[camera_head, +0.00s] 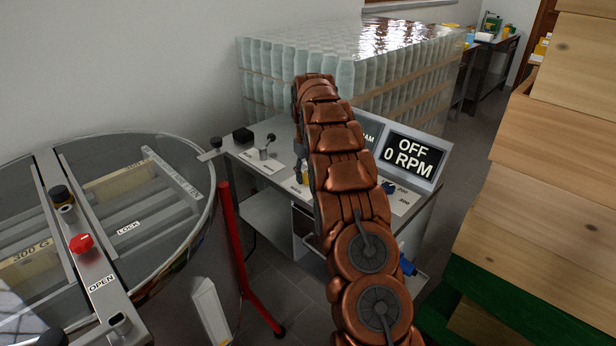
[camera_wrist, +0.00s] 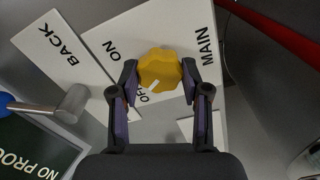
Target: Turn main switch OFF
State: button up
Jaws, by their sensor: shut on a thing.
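The main switch is a yellow lobed knob (camera_wrist: 160,66) on a white panel (camera_wrist: 112,45) marked MAIN, ON and OFF in the wrist view. My gripper (camera_wrist: 160,78) has one finger on each side of the knob and is shut on it. The white mark on the knob points down-left toward the OFF label, which is partly covered by the left finger. The display (camera_head: 412,156) there reads OFF, 0 RPM.
A grey lever (camera_wrist: 62,105) stands by the BACK label. In the head view, a round drum with a clear lid (camera_head: 190,150) and a red post (camera_head: 240,255) stand left of the desk. Stacked jars (camera_head: 270,70) are behind; wooden boxes (camera_head: 560,150) are close on the right.

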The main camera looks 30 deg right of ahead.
aim_at(307, 176)
jog(key=shift+w+r+n, duration=0.1)
jog(key=shift+r+n, duration=0.05)
jog(key=shift+n, duration=0.25)
jog(key=o, duration=1.1)
jog(key=shift+o, duration=0.2)
jog(key=shift+r, duration=3.55)
jog(key=shift+a+r, duration=0.1)
jog(key=shift+r, duration=0.05)
